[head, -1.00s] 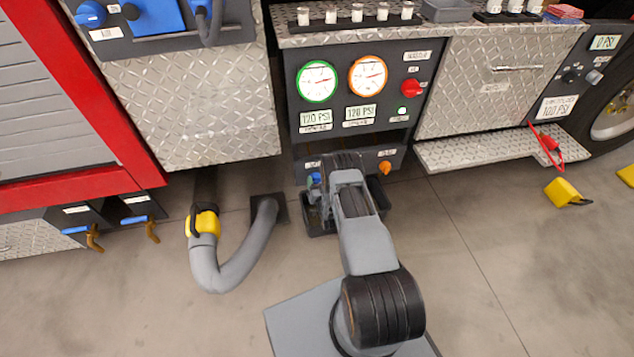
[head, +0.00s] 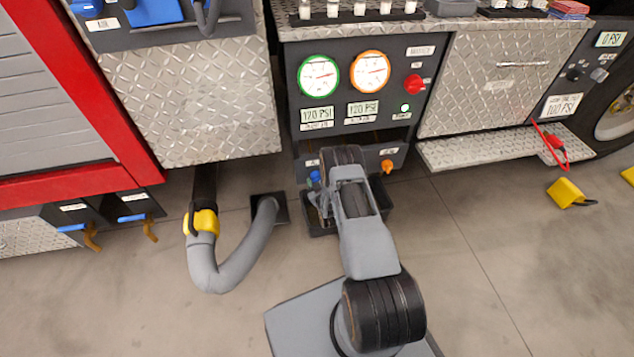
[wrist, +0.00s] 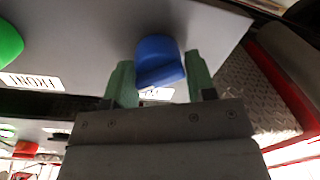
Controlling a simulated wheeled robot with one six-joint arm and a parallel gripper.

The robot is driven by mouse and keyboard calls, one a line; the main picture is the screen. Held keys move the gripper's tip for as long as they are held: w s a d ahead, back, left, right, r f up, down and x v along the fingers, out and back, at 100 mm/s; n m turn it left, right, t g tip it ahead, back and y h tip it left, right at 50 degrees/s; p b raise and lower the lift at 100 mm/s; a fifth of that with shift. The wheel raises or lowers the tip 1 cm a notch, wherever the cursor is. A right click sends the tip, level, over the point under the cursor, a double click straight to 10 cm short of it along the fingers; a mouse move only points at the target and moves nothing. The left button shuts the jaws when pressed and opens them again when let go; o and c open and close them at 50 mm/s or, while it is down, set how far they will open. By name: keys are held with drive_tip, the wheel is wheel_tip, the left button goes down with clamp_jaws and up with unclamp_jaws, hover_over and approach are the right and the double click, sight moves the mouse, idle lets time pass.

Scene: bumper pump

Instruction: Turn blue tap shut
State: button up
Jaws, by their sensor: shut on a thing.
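The blue tap (head: 314,177) sits on the low dark panel under the gauges, just left of my arm. In the wrist view the blue tap (wrist: 160,62) stands between the two green fingers of my gripper (wrist: 160,72). My gripper is shut on the tap, one finger on each side. In the head view my wrist and arm hide most of the gripper and part of the panel. A white label behind the tap is mostly covered.
An orange tap (head: 387,166) is right of my arm on the same panel. A green knob (wrist: 8,42) shows at the wrist view's left edge. A dark tray (head: 322,231) lies below. A grey hose (head: 228,272) with a yellow coupling curves on the floor at left.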

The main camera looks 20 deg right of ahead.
drive_tip(key=n+h+b, duration=0.1)
drive_tip(key=n, duration=0.4)
drive_tip(key=shift+d+f+b, duration=0.1)
drive_tip(key=shift+d+b, duration=0.05)
drive_tip(key=shift+b, duration=0.15)
drive_tip(key=shift+n+g+b, duration=0.3)
drive_tip(key=shift+n+b, duration=0.4)
drive_tip(key=shift+n, duration=1.5)
drive_tip(key=o, duration=0.8)
drive_tip(key=shift+a, duration=0.2)
drive_tip(key=shift+o, duration=0.2)
drive_tip(key=p+v, duration=0.4)
drive_tip(key=v, duration=0.9)
drive_tip(key=shift+s, duration=0.35)
drive_tip(key=shift+a, duration=0.1)
